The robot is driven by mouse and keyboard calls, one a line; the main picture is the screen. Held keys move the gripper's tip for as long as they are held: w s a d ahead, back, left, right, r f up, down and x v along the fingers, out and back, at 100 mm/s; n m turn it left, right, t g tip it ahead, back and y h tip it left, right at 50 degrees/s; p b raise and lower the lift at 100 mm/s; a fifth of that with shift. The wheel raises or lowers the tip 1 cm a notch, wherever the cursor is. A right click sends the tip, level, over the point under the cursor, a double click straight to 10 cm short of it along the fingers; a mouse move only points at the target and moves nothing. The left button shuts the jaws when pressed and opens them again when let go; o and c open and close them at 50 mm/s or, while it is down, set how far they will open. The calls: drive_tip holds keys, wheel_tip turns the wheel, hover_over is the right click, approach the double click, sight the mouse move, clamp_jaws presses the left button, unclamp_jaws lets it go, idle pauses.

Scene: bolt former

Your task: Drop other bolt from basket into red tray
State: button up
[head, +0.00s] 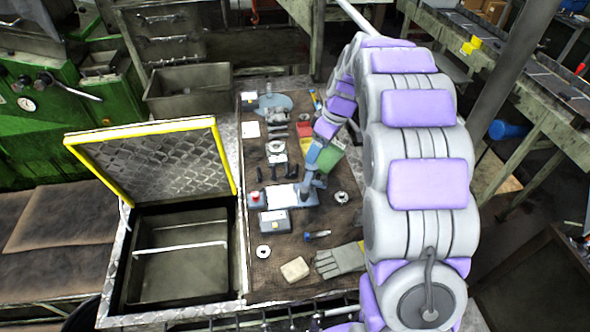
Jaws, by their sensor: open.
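My arm curves from the right over the table, and my gripper (314,153) is small at its far end, over the middle of the table near the coloured trays. It is open, and I make out nothing held in it. A small red tray (304,129) lies on the table just left of my arm's end, partly hidden by it. Several small dark pieces (271,173) stand left of my gripper; they are too small to identify as bolts. I cannot make out which thing is the basket.
A green tray (331,158) lies right of my gripper. A grey glove (340,260), a pale block (295,269) and a screwdriver (317,235) lie near the table's front. Left stands an open-lidded metal box (180,275). A grey bin (188,92) is at the back.

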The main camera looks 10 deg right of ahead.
drive_tip(key=w+d+f+n+t+p, duration=0.1)
drive_tip(key=w+d+f+n+p, duration=0.2)
drive_tip(key=w, duration=0.6)
drive_tip(key=y, duration=0.1)
approach(296, 169)
drive_tip(key=shift+n, duration=0.3)
drive_tip(key=x, duration=0.8)
drive_tip(key=shift+f+b, duration=0.25)
drive_tip(key=shift+b, duration=0.15)
drive_tip(key=c, duration=1)
drive_tip(key=shift+o, duration=0.2)
drive_tip(key=shift+r, duration=0.1)
